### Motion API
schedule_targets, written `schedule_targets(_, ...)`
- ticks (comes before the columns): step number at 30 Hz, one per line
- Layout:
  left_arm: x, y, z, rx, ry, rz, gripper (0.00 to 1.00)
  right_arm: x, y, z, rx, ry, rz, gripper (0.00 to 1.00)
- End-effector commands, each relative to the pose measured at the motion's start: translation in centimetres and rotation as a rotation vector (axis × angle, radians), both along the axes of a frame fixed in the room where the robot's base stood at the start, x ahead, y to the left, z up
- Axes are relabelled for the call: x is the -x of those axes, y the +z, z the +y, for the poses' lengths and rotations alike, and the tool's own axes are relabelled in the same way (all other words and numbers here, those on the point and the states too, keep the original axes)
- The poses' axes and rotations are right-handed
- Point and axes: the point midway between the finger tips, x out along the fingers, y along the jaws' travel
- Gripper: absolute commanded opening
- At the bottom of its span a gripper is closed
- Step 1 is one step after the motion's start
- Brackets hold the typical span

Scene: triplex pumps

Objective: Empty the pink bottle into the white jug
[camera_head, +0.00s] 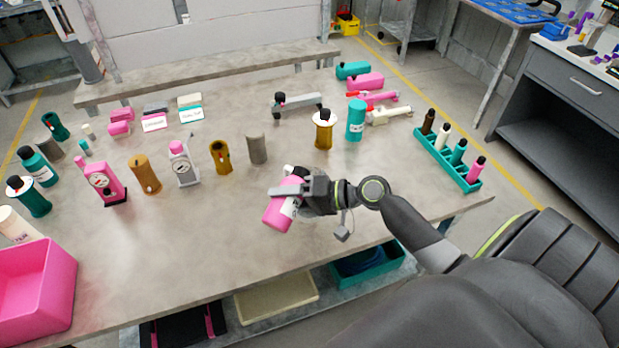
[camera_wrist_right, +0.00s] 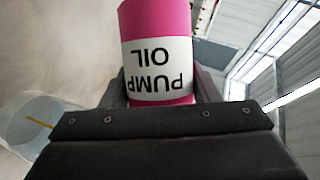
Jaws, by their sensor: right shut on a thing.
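The pink bottle (camera_head: 278,217) is held above the table's front middle, tilted, in the jaws of my right gripper (camera_head: 287,190). In the right wrist view the pink bottle (camera_wrist_right: 157,20) shows a white label reading "PUMP OIL", upside down, between the fingers. Its mouth is not clear to see. A white cylindrical vessel (camera_head: 14,226) with dark lettering stands at the left edge, behind the pink bin, far from the bottle; it may be the white jug. My left gripper is out of view.
A pink bin (camera_head: 36,290) sits at the front left. Pink and teal pumps and bottles stand along the left and middle. A teal rack (camera_head: 447,158) holds several small bottles at right. The table's front middle is clear. A pale round shape (camera_wrist_right: 35,120) in the wrist view is unclear.

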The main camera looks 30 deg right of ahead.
Motion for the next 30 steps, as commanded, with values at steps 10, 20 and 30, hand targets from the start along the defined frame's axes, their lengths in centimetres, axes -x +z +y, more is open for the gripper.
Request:
schedule_targets(10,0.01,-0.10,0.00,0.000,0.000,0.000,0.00,-0.09,0.14,-0.10,-0.033,0.001,0.016,0.23)
schedule_targets(20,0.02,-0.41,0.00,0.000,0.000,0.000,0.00,-0.22,0.11,-0.34,-0.063,0.001,0.033,0.23)
schedule_targets(30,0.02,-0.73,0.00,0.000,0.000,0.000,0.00,-0.35,0.03,-0.57,-0.092,0.000,0.049,0.23)
